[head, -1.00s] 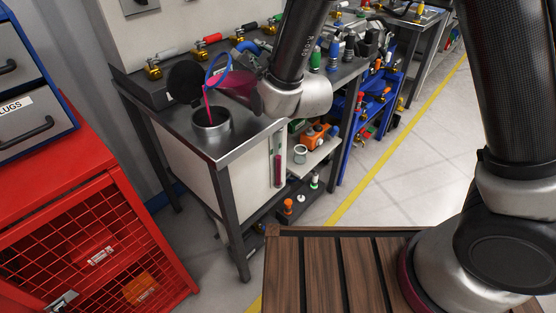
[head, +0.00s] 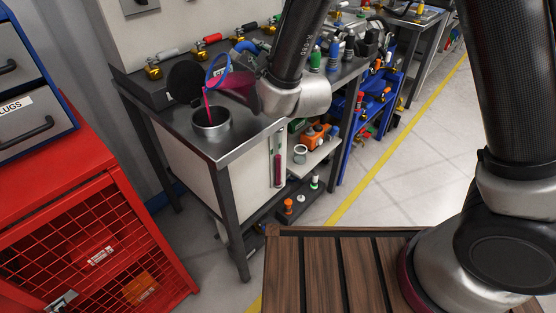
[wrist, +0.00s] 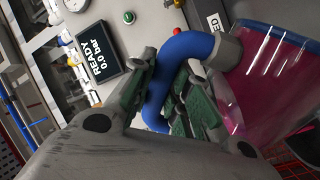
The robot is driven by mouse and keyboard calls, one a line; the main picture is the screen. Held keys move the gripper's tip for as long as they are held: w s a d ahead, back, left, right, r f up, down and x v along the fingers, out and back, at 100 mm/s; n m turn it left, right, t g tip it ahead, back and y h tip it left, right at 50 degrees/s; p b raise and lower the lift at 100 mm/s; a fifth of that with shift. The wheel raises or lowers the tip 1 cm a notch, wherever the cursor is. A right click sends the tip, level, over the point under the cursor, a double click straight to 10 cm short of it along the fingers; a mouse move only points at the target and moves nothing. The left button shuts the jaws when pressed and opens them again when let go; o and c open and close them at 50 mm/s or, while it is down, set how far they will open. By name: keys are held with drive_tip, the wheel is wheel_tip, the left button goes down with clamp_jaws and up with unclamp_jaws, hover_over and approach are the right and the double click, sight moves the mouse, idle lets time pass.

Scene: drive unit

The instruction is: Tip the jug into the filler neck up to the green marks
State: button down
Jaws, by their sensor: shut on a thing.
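The clear jug (head: 238,85) with pink liquid is tilted over the filler neck (head: 211,127), its blue rim to the left. A thin pink stream falls from it into the round metal neck. My gripper (wrist: 168,88) is shut on the jug's blue handle (wrist: 188,46) in the wrist view; the jug's pink body (wrist: 265,85) is at right there. In the head view my arm hides most of the gripper. The upright sight gauge (head: 278,160) on the cabinet front holds a red-pink column in its lower part. Its green marks are too small to tell.
A dark round lid (head: 185,80) stands up behind the neck. Valves with coloured handles (head: 207,46) line the bench back. A red mesh cabinet (head: 90,215) is at left. The wrist view shows a display (wrist: 97,62) reading READY 0.0 bar.

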drive_tip(key=shift+a+r, duration=0.1)
drive_tip(key=shift+a, duration=0.2)
drive_tip(key=shift+d, duration=0.35)
drive_tip(key=shift+a, duration=0.1)
drive_tip(key=shift+a+n, duration=0.4)
drive_tip(key=shift+d, duration=0.1)
drive_tip(key=shift+d, duration=0.25)
drive_tip(key=shift+s+a, duration=0.1)
idle(0.3)
